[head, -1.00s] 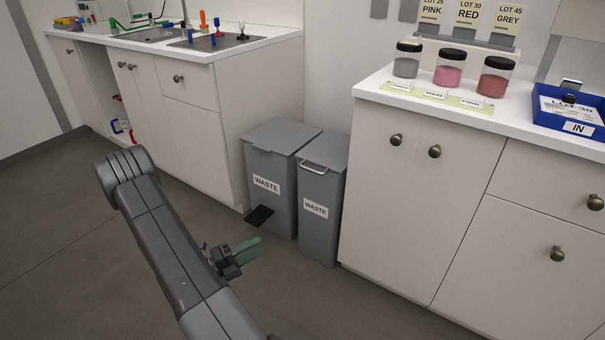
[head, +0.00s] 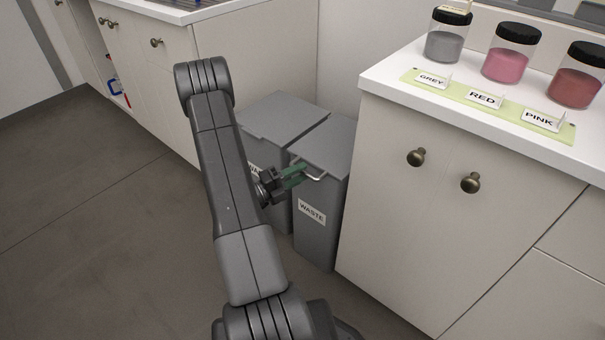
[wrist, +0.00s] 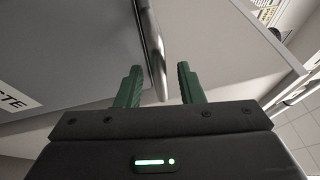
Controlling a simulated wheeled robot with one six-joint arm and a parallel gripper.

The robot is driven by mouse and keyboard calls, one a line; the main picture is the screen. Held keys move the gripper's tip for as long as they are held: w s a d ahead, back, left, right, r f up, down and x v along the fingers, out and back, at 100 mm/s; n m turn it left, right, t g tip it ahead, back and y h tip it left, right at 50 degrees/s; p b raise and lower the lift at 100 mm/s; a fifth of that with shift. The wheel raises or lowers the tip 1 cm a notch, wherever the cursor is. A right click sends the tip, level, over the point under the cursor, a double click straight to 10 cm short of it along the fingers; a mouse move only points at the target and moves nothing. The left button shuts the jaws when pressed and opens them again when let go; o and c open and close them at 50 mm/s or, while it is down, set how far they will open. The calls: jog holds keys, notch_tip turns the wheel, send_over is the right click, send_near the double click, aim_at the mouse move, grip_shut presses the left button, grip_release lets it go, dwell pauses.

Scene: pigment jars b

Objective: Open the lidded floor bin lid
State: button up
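Two grey waste bins stand on the floor between the cabinets. The right bin (head: 318,231) has a flat, closed lid (head: 325,143) with a metal bar handle (head: 308,170) at its front edge. The left bin (head: 268,150) has a closed lid too; my arm hides much of its front. My gripper (head: 303,172) is at the handle of the right bin. In the wrist view its green fingers (wrist: 158,88) are apart, with the handle (wrist: 155,50) between them, nearer the left finger. I see a gap on the right side of the bar.
A white cabinet (head: 440,225) stands close to the right bin. On its counter are jars and name cards on a green strip (head: 490,105). Another cabinet (head: 160,80) is behind on the left. The floor (head: 90,230) at left is clear.

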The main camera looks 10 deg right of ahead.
jog(key=shift+w+d+r, duration=0.1)
jog(key=shift+w+d, duration=0.1)
jog(key=shift+d, duration=0.5)
grip_shut()
jog(key=shift+r, duration=0.1)
